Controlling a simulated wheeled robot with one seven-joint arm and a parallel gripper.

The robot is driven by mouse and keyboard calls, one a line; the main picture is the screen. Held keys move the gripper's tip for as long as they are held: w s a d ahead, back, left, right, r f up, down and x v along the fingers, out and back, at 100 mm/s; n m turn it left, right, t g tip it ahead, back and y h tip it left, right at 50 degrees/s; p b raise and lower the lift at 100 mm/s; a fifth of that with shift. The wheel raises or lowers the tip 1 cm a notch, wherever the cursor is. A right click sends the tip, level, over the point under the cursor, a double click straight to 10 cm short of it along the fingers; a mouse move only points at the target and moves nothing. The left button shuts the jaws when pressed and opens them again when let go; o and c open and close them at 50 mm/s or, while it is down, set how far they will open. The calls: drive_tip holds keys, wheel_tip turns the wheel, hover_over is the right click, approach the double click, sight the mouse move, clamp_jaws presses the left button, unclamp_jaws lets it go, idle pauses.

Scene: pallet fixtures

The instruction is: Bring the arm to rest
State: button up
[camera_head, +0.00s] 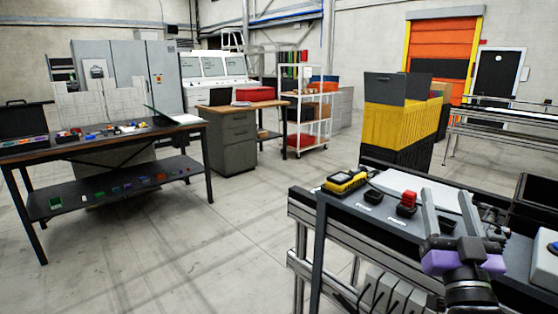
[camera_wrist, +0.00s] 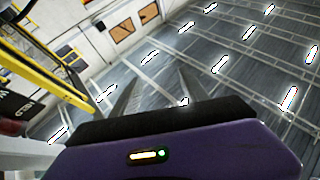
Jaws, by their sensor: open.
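My gripper (camera_head: 446,196) is at the lower right of the head view, above the dark workbench (camera_head: 345,212). Its purple body is low and its two grey fingers point upward, spread apart with nothing between them. In the wrist view the two fingers of my gripper (camera_wrist: 158,76) also stand apart and empty. That view looks up toward the ceiling and its lights. Most of my arm is outside the head view.
A yellow handheld device (camera_head: 345,181) and a red item (camera_head: 407,199) are on the workbench, close to the left of my gripper. A blue-topped white box (camera_head: 553,247) is at the right edge. Open floor (camera_head: 235,235) lies left of the bench.

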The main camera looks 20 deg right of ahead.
drive_tip(key=s+a+f+n+y, duration=0.4)
drive_tip(key=s+a+f+y, duration=0.1)
drive_tip(key=a+f, duration=0.2)
drive_tip(key=s+a+f+n+y, duration=0.3)
drive_tip(key=s+a+f+y, duration=0.15)
drive_tip(key=a+f, duration=0.3)
drive_tip(key=s+a+f+g+y, duration=0.1)
drive_tip(key=s+a+f+g, duration=0.1)
drive_tip(key=s, duration=0.5)
drive_tip(key=s+a+f+g, duration=0.1)
drive_tip(key=s+a+f, duration=0.3)
drive_tip(key=s+f, duration=0.2)
drive_tip(key=s+a+f+g+y, duration=0.1)
drive_tip(key=s+a+f, duration=0.3)
drive_tip(key=s, duration=0.4)
drive_tip(key=shift+f+m+g+y, duration=0.35)
drive_tip(key=shift+f+m+g, duration=0.05)
drive_tip(key=shift+g, duration=0.4)
drive_tip(key=shift+o, duration=0.2)
